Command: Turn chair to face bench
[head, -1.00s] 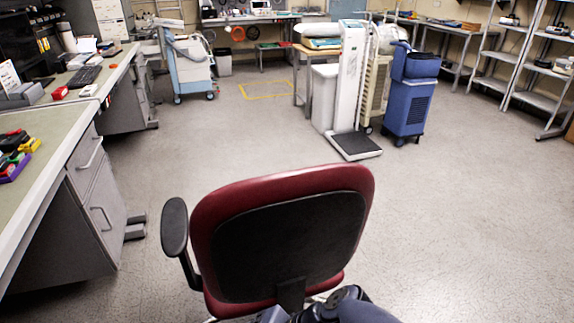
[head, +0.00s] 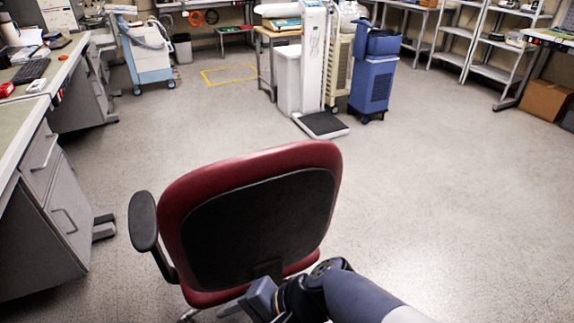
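The chair (head: 255,225) stands in the lower middle of the head view. Its red-rimmed backrest with a black rear panel is toward me, so it faces away into the room. Its left armrest (head: 143,221) is black and in view; the seat and most of the base are hidden or cut off. The bench (head: 50,175), with grey drawers and a pale green top, is at the left, apart from the chair. My gripper (head: 248,304) is low behind the backrest, beside its lower part. Its fingers are not clear, and I cannot tell whether it touches the chair.
A scale with a black platform (head: 320,124) and a blue wheeled unit (head: 372,75) stand beyond the chair. A light blue cart (head: 147,55) is at the far left. A cardboard box (head: 546,100) lies at the right. The floor right of the chair is clear.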

